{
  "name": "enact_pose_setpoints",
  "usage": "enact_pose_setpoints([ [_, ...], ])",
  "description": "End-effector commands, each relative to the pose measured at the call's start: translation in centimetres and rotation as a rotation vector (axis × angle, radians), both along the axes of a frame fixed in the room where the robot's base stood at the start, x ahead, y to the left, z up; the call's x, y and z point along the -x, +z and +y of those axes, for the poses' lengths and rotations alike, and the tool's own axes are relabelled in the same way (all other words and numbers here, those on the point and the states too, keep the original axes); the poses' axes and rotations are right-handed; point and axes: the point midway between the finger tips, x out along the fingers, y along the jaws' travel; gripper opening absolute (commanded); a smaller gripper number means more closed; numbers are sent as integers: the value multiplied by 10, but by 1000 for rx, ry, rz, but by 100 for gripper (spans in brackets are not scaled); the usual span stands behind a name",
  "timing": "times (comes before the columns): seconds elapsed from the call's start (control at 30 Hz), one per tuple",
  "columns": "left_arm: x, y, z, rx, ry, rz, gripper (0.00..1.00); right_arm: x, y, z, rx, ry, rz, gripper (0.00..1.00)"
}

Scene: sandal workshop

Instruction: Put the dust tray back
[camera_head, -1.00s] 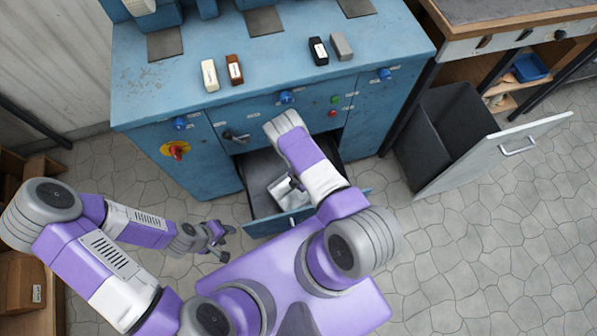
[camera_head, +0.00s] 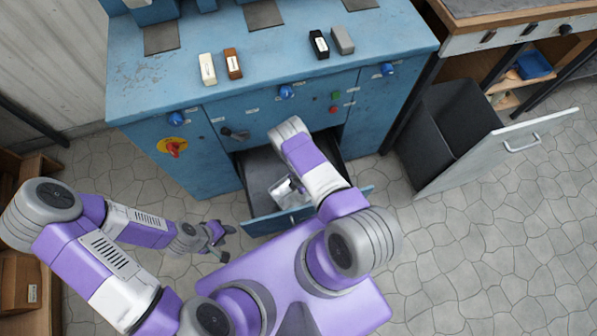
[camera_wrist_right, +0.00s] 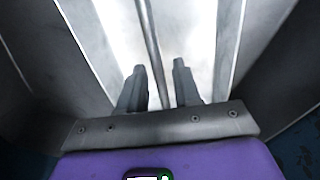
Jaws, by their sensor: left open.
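The dust tray looks to be the grey drawer with a blue front (camera_head: 262,226), pulled out low from the blue machine. A pale metallic shape (camera_head: 284,190) shows inside it, partly hidden by my right arm; I cannot tell what it is. My right gripper is hidden in the head view. In the right wrist view its fingers (camera_wrist_right: 158,82) are apart, with a thin grey rod (camera_wrist_right: 150,45) running between them over a bright metal surface; grey walls flank them. My left gripper (camera_head: 228,243) is open and empty, left of the drawer over the floor.
The blue machine's top (camera_head: 280,65) carries several small blocks. A dark bin with a pale, handled front (camera_head: 490,155) stands tilted out at the right. A workbench (camera_head: 500,22) is at the upper right. The stone floor at lower right is clear.

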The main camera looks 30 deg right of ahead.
Motion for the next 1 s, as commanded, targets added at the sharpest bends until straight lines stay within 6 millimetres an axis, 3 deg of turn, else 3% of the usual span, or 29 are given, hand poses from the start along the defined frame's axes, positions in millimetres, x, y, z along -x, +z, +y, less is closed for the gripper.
enact_pose_setpoints([
  [0.4,0,6,0,0,0,0,43,0,6,0,0,0,0,38],
  [0.8,0,44,0,0,0,0,43,8,89,-1,1,1,0,38],
  [1.0,0,53,0,0,0,0,43,11,116,-1,1,0,-1,38],
])
